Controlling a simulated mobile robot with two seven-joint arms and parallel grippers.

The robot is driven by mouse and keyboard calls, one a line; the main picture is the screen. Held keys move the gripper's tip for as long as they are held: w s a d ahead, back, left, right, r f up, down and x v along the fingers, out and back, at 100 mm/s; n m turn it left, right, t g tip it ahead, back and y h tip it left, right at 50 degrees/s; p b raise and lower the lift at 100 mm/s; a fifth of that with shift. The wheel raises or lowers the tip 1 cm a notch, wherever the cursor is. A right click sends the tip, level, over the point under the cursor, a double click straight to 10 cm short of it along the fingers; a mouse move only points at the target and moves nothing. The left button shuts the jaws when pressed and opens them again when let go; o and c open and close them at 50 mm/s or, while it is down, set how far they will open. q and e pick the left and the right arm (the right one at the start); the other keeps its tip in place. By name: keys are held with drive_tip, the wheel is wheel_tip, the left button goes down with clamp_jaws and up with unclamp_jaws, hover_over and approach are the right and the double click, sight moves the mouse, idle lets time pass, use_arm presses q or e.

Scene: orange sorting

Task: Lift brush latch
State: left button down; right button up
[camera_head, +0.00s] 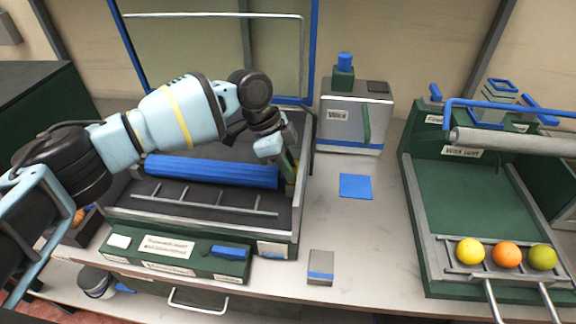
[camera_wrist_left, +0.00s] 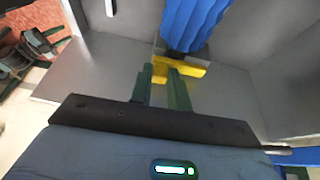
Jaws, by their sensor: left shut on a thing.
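The blue ribbed brush roller (camera_head: 212,171) lies across the dark bin of the left machine. It also shows at the top of the left wrist view (camera_wrist_left: 192,22). A yellow latch (camera_wrist_left: 180,67) sits at the roller's end, by the bin's right wall. My left gripper (camera_head: 287,165) reaches down at that end of the roller. Its two green fingers (camera_wrist_left: 162,80) are shut on the yellow latch. In the head view the gripper and arm hide most of the latch. My right gripper is in neither view.
A grey box labelled WAX (camera_head: 354,118) stands right of the machine, with a blue square (camera_head: 356,186) before it. A green tray unit (camera_head: 465,195) at right holds a yellow fruit (camera_head: 470,250), an orange (camera_head: 506,255) and a green fruit (camera_head: 542,257). The bin walls surround my left gripper closely.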

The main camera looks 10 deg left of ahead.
use_arm(q)
drive_tip(key=shift+w+r+g+b, duration=0.3)
drive_tip(key=shift+w+g+b, duration=0.25)
drive_tip(key=shift+g+b, duration=0.55)
drive_tip(key=shift+w+r+n+g+b, duration=0.25)
drive_tip(key=shift+w+n+g+b, duration=0.15)
drive_tip(key=shift+g+b, duration=0.4)
drive_tip(key=shift+w+r+g+b, duration=0.3)
drive_tip(key=shift+g+b, duration=0.2)
drive_tip(key=shift+b, duration=0.65)
drive_tip(key=shift+r, duration=0.2)
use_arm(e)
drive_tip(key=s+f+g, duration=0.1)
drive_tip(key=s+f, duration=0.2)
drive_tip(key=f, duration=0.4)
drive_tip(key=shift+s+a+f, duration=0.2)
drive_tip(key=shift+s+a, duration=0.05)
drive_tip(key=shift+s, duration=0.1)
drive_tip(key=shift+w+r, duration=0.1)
use_arm(q)
drive_tip(key=c, duration=1.3)
unclamp_jaws()
drive_tip(key=shift+s, duration=0.1)
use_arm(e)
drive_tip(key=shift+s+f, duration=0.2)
